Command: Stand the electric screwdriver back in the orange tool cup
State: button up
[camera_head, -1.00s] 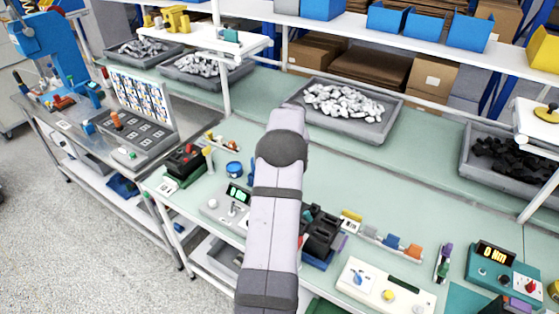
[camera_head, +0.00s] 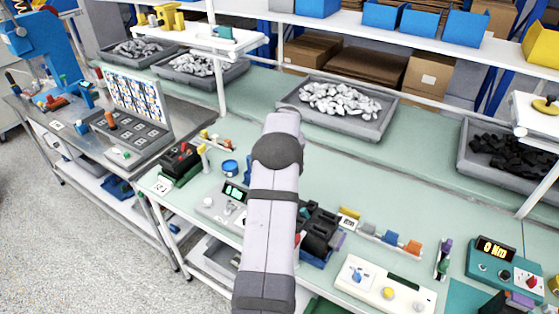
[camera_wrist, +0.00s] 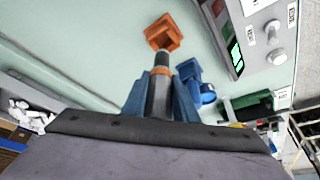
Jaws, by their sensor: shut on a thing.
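In the wrist view my gripper (camera_wrist: 158,92) has blue fingers shut on the electric screwdriver (camera_wrist: 161,82), a grey and dark body with an orange ring. Its far end points toward the orange tool cup (camera_wrist: 163,33), which is at the top middle on the green bench. The end overlaps the cup's near rim in this view. I cannot tell whether it is inside, above or just in front of the cup. In the head view my arm hides the screwdriver and the cup.
A grey instrument with a green display (camera_wrist: 235,55) stands close right of the cup. A blue round object (camera_wrist: 203,92) is beside my right finger; the head view also shows a blue round item (camera_head: 230,168). Left of the cup the bench is clear. A tray of white parts (camera_head: 340,125) lies behind.

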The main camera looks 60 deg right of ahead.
jog(key=shift+f+b, duration=0.7)
jog(key=shift+f, duration=0.5)
jog(key=shift+f+b, duration=2)
jog(key=shift+f, duration=0.75)
dwell(1.1)
jog(key=o, duration=1.1)
jog(key=shift+f, duration=0.1)
jog(key=shift+b+v, duration=1.35)
jog(key=shift+v, duration=2.4)
